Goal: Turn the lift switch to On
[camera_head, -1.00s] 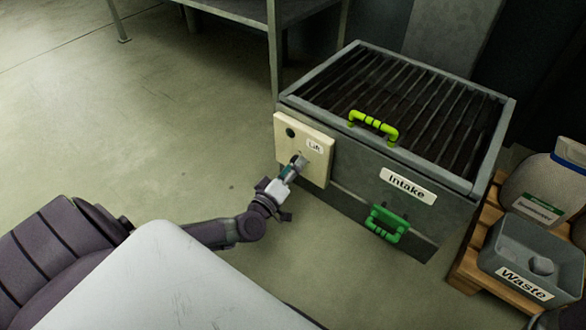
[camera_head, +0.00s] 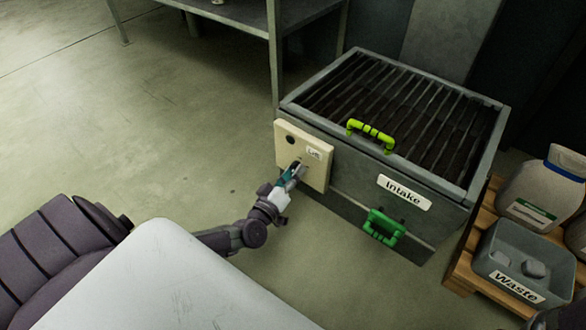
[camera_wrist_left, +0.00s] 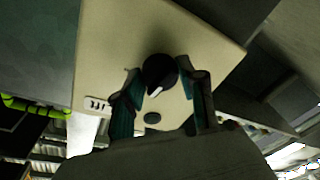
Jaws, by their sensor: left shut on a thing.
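The lift switch is a round black knob (camera_wrist_left: 160,72) with a white mark, on a cream panel (camera_head: 315,175) labelled "Lift". My left gripper (camera_head: 298,168) reaches the panel from the front left. In the left wrist view the gripper's fingers (camera_wrist_left: 163,78) stand on both sides of the knob, shut on it. In the head view the gripper hides the knob. A dark round spot (camera_head: 290,139) sits on the panel's upper left; it also shows in the wrist view (camera_wrist_left: 152,118).
The panel is fixed to a grey intake box (camera_head: 350,212) with a slatted top, a yellow-green handle (camera_head: 371,133) and a green handle (camera_head: 384,226). A waste bin (camera_head: 488,270) stands on a pallet at right. Open floor (camera_head: 150,130) lies at left.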

